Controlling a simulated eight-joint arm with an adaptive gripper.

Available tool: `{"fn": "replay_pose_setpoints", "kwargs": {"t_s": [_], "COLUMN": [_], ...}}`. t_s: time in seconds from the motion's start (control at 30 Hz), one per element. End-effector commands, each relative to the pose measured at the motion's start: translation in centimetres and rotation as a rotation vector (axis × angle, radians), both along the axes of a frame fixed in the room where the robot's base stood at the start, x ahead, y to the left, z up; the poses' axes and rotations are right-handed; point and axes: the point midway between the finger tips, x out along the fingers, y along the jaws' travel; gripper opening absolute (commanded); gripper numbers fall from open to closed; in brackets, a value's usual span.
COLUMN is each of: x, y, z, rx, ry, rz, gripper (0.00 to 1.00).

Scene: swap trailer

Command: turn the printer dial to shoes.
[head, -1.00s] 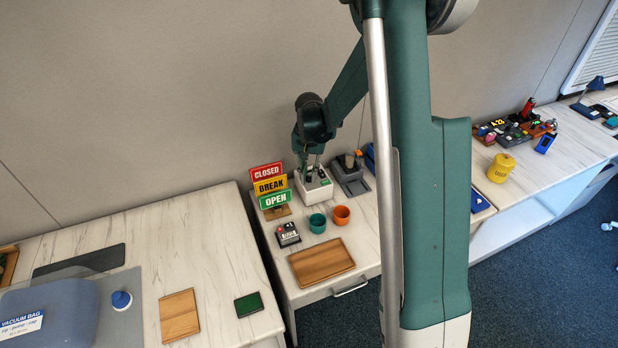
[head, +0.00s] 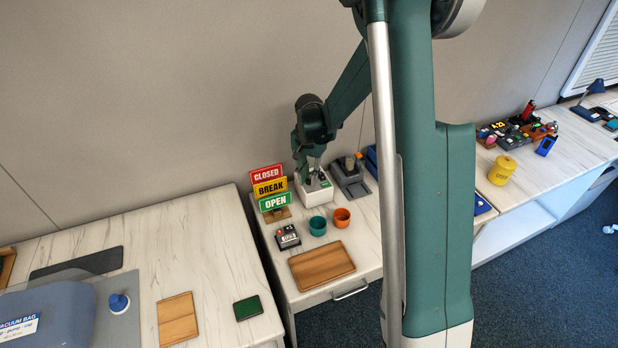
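The printer appears to be the small white box (head: 314,197) on the middle table, just right of the stacked signs. My gripper (head: 312,178) points down at the top of this box, with its fingertips at or just above it. The dial cannot be made out; my gripper covers part of the box's top. The fingers look close together, but they are too small here to tell whether they are shut or hold anything. No label reading shoes is legible.
CLOSED, BREAK and OPEN signs (head: 270,188) stand close left of the box. A grey device (head: 349,178) stands close right. A teal cup (head: 317,225), an orange cup (head: 342,217), a small dark device (head: 287,237) and a wooden tray (head: 322,266) lie in front.

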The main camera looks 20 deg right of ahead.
Motion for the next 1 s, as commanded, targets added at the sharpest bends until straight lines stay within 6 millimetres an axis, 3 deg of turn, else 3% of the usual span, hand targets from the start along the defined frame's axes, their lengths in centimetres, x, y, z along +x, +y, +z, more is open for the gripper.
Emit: {"fn": "replay_pose_setpoints", "kwargs": {"t_s": [0.1, 0.57, 0.77, 1.0], "x": [0.0, 0.0, 0.0, 0.0], "y": [0.0, 0.0, 0.0, 0.0], "z": [0.0, 0.4, 1.7, 4.7], "rx": [0.0, 0.0, 0.0, 0.0], "ry": [0.0, 0.0, 0.0, 0.0], "rz": [0.0, 0.001, 0.001, 0.001], "gripper": [0.29, 0.29, 0.29, 0.29]}}
